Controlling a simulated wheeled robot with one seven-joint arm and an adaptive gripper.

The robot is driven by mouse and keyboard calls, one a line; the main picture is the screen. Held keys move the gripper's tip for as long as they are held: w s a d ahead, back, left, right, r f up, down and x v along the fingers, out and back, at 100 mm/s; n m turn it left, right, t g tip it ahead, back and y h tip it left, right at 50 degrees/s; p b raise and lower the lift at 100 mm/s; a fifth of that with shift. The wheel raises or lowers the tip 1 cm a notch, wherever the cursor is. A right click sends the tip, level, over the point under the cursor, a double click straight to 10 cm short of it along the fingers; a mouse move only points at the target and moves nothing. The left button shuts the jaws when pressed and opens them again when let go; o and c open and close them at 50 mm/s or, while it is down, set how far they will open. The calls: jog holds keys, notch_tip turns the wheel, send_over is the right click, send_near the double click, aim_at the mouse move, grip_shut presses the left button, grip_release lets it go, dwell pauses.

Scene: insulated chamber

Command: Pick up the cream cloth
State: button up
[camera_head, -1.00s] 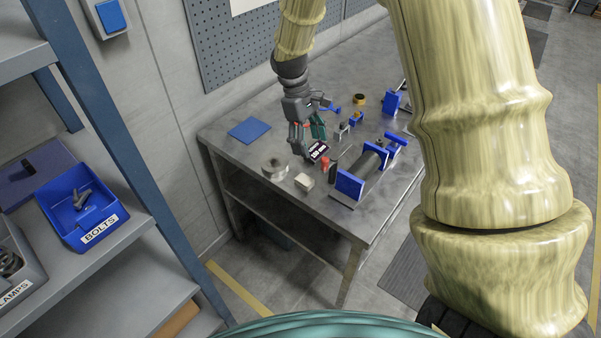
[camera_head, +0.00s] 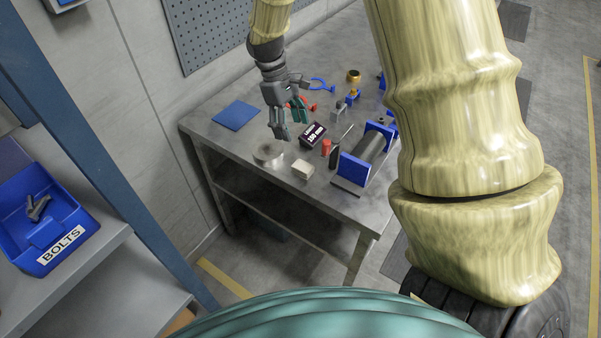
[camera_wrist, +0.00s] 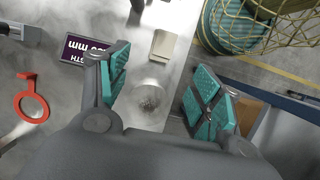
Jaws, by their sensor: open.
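The cream cloth (camera_head: 302,169) is a small folded block lying near the front edge of the table. In the wrist view the cloth (camera_wrist: 163,44) lies beyond the fingertips, a little left of the gap's middle. My gripper (camera_head: 281,136) hangs above the table, behind and left of the cloth. In the wrist view my gripper (camera_wrist: 160,92) is open, its teal pads apart with nothing held between them. A round metal piece (camera_wrist: 149,100) shows below the gap.
The grey table (camera_head: 240,147) also carries a metal disc (camera_head: 268,152), a dark label box (camera_head: 313,134), a red cylinder (camera_head: 326,147) and a blue-ended roller fixture (camera_head: 370,150). A blue mat (camera_head: 236,115) lies at left. A shelf with a blue bolts bin (camera_head: 45,222) stands left.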

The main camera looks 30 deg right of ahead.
notch_tip(320, 180, down, 2)
jog(key=b, duration=0.1)
send_over(303, 164)
jog(key=w, duration=0.2)
jog(key=shift+w+a+f+p, duration=0.1)
jog(key=shift+a+f+p, duration=0.15)
jog(key=shift+f, duration=1.15)
jog(key=shift+w+a+f+p, duration=0.1)
jog(key=shift+f+p, duration=0.1)
jog(key=shift+f, duration=1.2)
jog(key=shift+s+f+p, duration=0.35)
jog(key=shift+f, duration=0.05)
jog(key=shift+p+x, duration=0.8)
jog(key=shift+x, duration=1.4)
jog(key=shift+s, duration=0.15)
jog(key=shift+c, duration=0.4)
jog(key=shift+r, duration=0.1)
jog(key=c, duration=1)
jog(key=shift+r+b, duration=1.35)
jog(key=shift+r, duration=3.65)
